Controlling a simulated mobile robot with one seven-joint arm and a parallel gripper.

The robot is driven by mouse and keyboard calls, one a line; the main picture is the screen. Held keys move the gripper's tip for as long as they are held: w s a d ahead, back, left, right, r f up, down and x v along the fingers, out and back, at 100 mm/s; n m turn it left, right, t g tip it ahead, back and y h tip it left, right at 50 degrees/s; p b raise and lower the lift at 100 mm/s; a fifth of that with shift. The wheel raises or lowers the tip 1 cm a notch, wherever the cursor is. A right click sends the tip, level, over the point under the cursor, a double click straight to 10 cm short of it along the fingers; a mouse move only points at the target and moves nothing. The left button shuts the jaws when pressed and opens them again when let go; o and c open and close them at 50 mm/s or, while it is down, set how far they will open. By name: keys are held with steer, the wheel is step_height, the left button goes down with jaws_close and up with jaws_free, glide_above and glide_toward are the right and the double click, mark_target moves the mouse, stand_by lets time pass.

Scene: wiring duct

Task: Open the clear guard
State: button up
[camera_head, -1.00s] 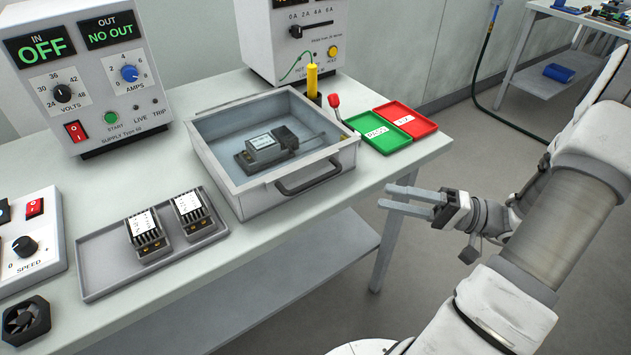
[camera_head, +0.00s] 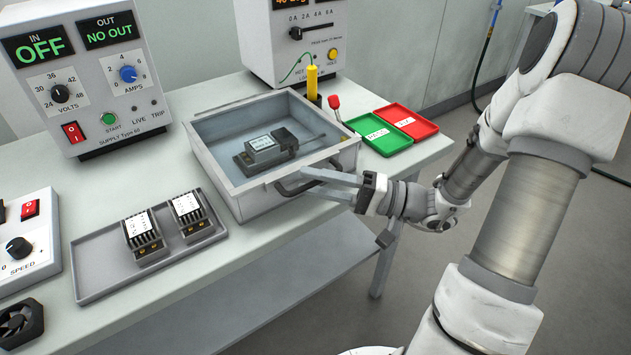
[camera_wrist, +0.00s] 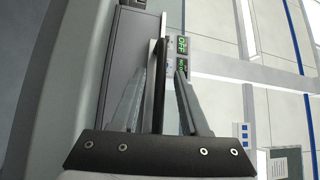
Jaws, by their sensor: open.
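The clear guard (camera_head: 225,135) lies flat and closed over the grey box on the bench, with a dark module (camera_head: 266,150) visible through it. Its dark bar handle (camera_head: 284,190) is at the front edge of the box, partly hidden by my fingers. My gripper (camera_head: 308,183) is open at the right end of this handle. In the wrist view, the dark handle bar (camera_wrist: 160,75) lies between the two fingers of my gripper (camera_wrist: 158,90). I cannot tell whether a finger touches it.
A grey tray (camera_head: 90,280) with two modules sits front left of the box. Green (camera_head: 385,143) and red (camera_head: 420,122) trays lie to the right. A red-tipped lever (camera_head: 334,102) and a yellow-handled tool (camera_head: 312,80) stand behind the box.

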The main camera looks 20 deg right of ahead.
steer(key=shift+c, duration=0.3)
jaws_close()
stand_by(1.1)
